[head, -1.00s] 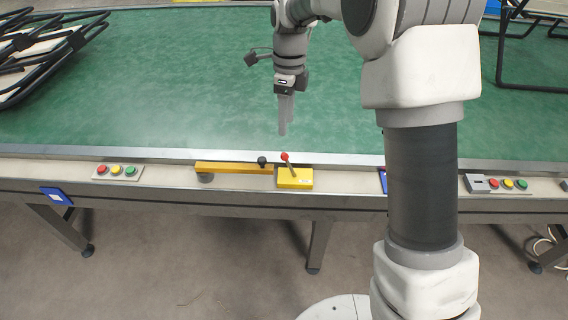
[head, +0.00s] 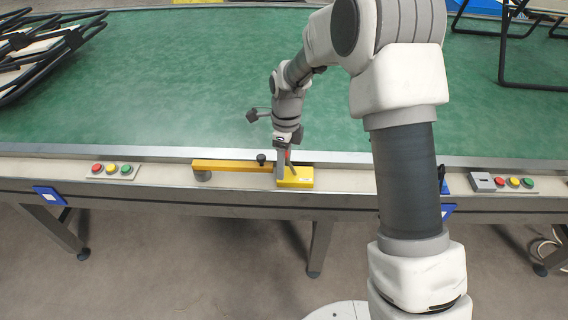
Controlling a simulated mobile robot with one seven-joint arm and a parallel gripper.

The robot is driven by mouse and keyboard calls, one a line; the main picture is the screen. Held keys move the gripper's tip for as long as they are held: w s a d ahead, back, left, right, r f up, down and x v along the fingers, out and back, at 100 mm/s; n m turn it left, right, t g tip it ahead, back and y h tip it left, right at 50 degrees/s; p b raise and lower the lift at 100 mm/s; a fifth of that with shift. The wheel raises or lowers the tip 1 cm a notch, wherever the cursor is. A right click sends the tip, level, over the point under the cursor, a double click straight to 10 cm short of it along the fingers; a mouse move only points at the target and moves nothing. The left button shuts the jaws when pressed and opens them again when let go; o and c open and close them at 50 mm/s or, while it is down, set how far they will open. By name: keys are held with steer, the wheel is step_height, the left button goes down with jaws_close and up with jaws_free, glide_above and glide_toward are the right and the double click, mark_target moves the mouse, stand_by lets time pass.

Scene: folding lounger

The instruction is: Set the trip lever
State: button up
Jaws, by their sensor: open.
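The trip lever is a short stick with a red knob (head: 288,154) on a yellow block (head: 297,182) at the front edge of the table. My gripper (head: 284,172) is pointing down right at the lever, its fingers overlapping the stick and knob in the picture. The gripper is open. The fingers hide part of the lever, so I cannot tell whether they touch it or stand around it.
A yellow bar (head: 228,166) with a black knob (head: 261,158) joins the block on its left. Button panels stand along the edge at left (head: 112,170) and right (head: 505,182). Black-framed folding loungers (head: 40,50) lie on the green belt (head: 150,90) at the far sides. The belt's middle is clear.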

jaws_close()
stand_by(1.4)
